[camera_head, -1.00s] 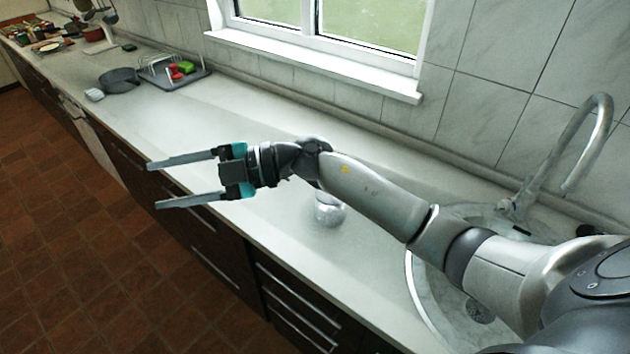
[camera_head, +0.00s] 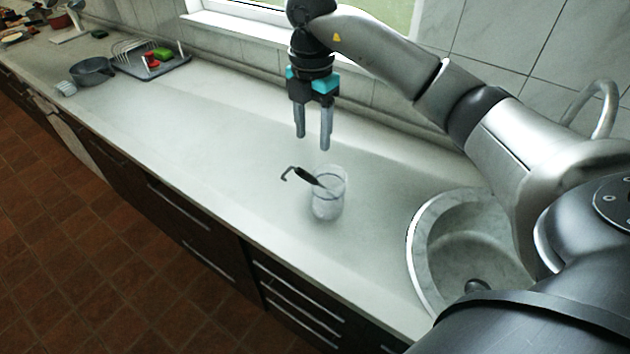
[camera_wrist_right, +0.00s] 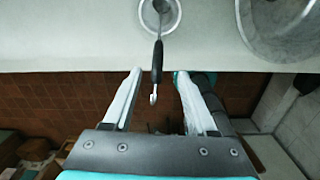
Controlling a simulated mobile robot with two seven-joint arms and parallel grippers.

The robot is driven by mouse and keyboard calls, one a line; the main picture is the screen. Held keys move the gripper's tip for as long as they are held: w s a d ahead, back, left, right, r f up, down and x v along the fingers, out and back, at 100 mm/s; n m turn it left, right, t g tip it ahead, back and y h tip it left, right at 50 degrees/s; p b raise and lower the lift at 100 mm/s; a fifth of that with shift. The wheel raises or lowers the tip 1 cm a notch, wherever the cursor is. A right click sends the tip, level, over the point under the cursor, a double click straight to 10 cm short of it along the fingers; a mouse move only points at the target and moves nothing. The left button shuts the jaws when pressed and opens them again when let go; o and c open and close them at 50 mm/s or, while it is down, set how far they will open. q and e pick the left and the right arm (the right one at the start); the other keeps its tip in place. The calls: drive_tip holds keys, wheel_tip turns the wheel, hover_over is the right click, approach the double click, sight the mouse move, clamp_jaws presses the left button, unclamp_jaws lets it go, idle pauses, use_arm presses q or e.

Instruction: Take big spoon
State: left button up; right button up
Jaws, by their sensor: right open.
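The spoon stands tilted in a clear glass jar (camera_head: 328,200) on the counter. Its dark handle (camera_head: 306,175) with a hooked metal end leans out over the left rim, and its lower part is hard to make out in the jar. My right gripper (camera_head: 312,142) points down, open and empty, above and behind the jar. In the right wrist view the spoon handle (camera_wrist_right: 157,62) lines up between the open fingers (camera_wrist_right: 158,74), with the jar (camera_wrist_right: 160,14) past their tips. Contact is not visible. My left gripper is not in view.
A round sink (camera_head: 425,245) lies to the right of the jar, with a faucet (camera_head: 603,105) behind it. A dark pan (camera_head: 92,71) and a dish rack (camera_head: 140,55) stand far left. The counter between them and the jar is clear.

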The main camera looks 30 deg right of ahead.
sight(313, 179)
wheel_tip(313, 179, down, 8)
drive_tip(key=shift+s+f, duration=0.1)
drive_tip(key=shift+f, duration=0.1)
drive_tip(key=shift+w+d+f+p, duration=0.1)
drive_tip(key=shift+w+f+p, duration=0.1)
drive_tip(key=shift+f, duration=1.15)
drive_tip(key=shift+w+f+p, duration=0.1)
drive_tip(key=shift+f+p, duration=0.1)
drive_tip(key=shift+f, duration=1.1)
drive_tip(key=shift+c, duration=0.4)
clamp_jaws()
drive_tip(key=shift+r, duration=0.1)
